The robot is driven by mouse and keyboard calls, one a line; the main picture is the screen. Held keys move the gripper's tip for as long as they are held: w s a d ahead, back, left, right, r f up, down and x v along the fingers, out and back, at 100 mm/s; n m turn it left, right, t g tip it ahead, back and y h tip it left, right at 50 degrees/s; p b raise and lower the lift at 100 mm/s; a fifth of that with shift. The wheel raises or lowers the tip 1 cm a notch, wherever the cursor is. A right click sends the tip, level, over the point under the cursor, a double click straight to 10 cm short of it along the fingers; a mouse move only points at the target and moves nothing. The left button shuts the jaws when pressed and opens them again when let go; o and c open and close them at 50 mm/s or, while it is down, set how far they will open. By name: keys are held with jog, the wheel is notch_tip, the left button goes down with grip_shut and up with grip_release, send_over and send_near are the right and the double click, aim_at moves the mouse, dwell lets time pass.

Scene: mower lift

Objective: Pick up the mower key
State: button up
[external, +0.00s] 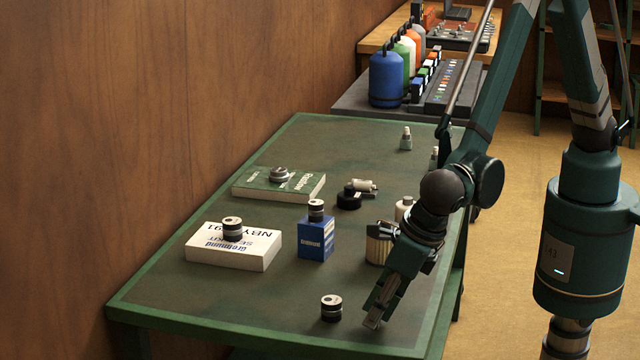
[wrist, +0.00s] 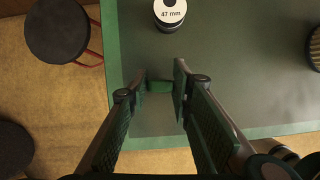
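I cannot make out a mower key for certain in either view. My gripper (external: 374,308) is over the near right part of the green table (external: 400,338), pointing down. In the wrist view its two fingers (wrist: 160,82) stand apart, with a gap between the tips. A small dark green piece (wrist: 160,87) shows between the tips; I cannot tell whether it is a loose thing or part of the gripper. A short black and silver cylinder (external: 331,308) stands left of my gripper, apart from it; its white top (wrist: 170,12) reads "47 mm".
A white box (external: 235,251) and a blue box (external: 315,240) each carry a similar cylinder. A green book (external: 255,189) carries a grey round part. A ribbed filter (external: 378,246) stands behind my gripper. Stools (wrist: 57,28) stand on the floor beyond the table edge.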

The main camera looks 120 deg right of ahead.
jog(key=shift+c, duration=1.3)
jog(key=shift+r, duration=0.15)
jog(key=shift+r+p, duration=0.75)
jog(key=shift+r, duration=4.1)
jog(key=shift+s+d, duration=0.1)
